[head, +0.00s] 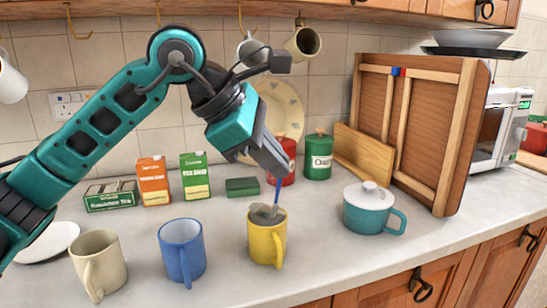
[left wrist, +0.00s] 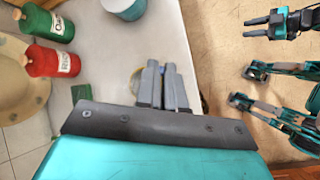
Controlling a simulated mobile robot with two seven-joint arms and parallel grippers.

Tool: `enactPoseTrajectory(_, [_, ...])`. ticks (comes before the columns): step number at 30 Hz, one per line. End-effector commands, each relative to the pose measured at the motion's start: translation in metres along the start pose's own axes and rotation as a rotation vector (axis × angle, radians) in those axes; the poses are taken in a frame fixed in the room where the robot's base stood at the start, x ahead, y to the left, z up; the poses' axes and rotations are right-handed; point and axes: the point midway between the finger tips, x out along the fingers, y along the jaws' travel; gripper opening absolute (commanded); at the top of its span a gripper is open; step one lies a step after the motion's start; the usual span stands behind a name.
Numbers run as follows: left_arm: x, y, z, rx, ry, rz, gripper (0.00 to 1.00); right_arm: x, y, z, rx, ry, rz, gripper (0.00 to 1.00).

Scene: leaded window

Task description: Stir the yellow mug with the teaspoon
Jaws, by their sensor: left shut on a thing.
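The yellow mug (head: 267,245) stands upright on the counter. My left gripper (head: 279,172) is above it, pointing down, shut on the teaspoon (head: 277,193), whose blue handle shows below the fingertips. The spoon's lower end reaches the mug's opening, where grey shows at the rim; how deep it goes is hard to tell. In the left wrist view my left gripper's fingers (left wrist: 162,84) are close together and mostly hide the mug and spoon. My right gripper (left wrist: 256,27) is out over the floor, its two fingers apart and empty.
A blue mug (head: 182,250) and a cream mug (head: 98,263) stand left of the yellow mug. A teal lidded pot (head: 369,210) is to its right. Behind are a green sponge (head: 242,187), cartons (head: 195,176) and a green canister (head: 318,157). The counter's front edge is close.

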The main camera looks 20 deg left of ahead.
Motion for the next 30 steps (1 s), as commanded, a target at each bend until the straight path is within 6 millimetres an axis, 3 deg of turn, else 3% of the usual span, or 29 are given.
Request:
enactPoseTrajectory(17, [-0.039, 0.018, 0.025, 0.0, 0.0, 0.0, 0.0, -0.021, -0.001, -0.031, 0.0, 0.0, 0.0, 0.33])
enactPoseTrajectory(30, [-0.039, 0.018, 0.025, 0.0, 0.0, 0.0, 0.0, -0.021, -0.001, -0.031, 0.0, 0.0, 0.0, 0.33])
